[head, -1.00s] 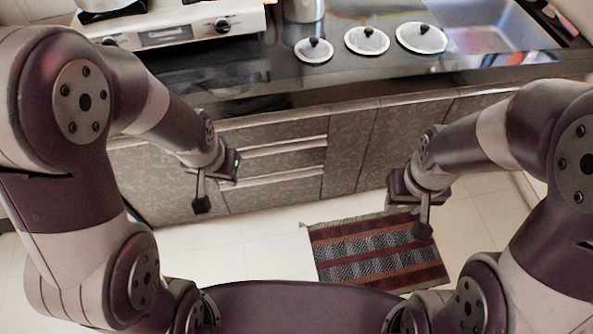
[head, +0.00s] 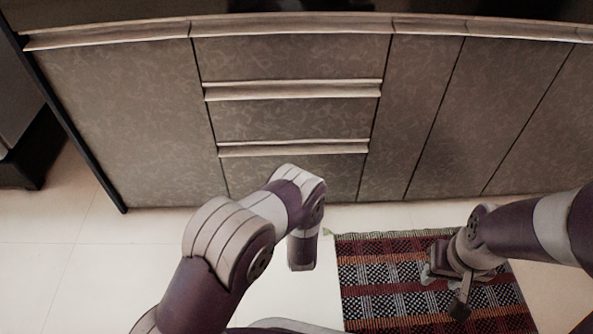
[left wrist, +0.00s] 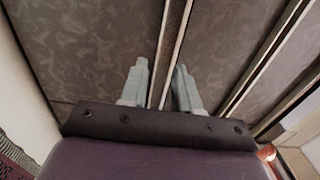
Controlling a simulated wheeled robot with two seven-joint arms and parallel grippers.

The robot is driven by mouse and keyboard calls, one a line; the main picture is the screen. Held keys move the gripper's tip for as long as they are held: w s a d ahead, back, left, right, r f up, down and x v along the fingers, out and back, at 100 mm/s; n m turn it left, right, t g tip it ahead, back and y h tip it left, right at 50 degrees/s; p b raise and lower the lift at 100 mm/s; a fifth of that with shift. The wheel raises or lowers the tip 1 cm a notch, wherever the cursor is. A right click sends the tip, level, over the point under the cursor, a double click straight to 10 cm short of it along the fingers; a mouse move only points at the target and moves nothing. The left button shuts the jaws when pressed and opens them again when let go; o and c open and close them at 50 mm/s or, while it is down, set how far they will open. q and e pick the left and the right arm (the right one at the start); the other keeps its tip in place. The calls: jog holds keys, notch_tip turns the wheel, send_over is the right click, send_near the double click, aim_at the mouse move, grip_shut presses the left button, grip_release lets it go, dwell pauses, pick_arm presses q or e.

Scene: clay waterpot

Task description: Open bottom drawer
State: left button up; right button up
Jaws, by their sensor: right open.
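The bottom drawer (head: 335,176) is the lowest front in the middle column of the grey patterned cabinet, with a pale horizontal handle strip (head: 340,148) along its top. It looks shut and flush. My left arm covers part of its lower front in the head view, and its gripper cannot be made out there. In the left wrist view my left gripper (left wrist: 160,70) is open, its two grey fingers on either side of the lowest handle strip. Whether they touch it I cannot tell. My right gripper (head: 444,290) is open and empty above the mat, away from the cabinet.
The middle drawer (head: 290,118) and the top drawer (head: 290,60) above look shut. Plain cabinet doors (head: 125,120) flank the column. A striped woven mat (head: 375,285) lies on the pale floor at the right. Floor in front of the cabinet at left is clear.

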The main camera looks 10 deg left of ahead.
aim_at(296, 154)
pick_arm(q)
jog(key=b+x, duration=0.5)
jog(key=x, duration=0.5)
jog(key=shift+w+f+b, duration=0.15)
jog(key=shift+w+b, duration=0.1)
jog(key=shift+b, duration=0.15)
jog(key=shift+w+a, duration=0.1)
jog(key=shift+w, duration=0.05)
grip_shut()
dwell(0.5)
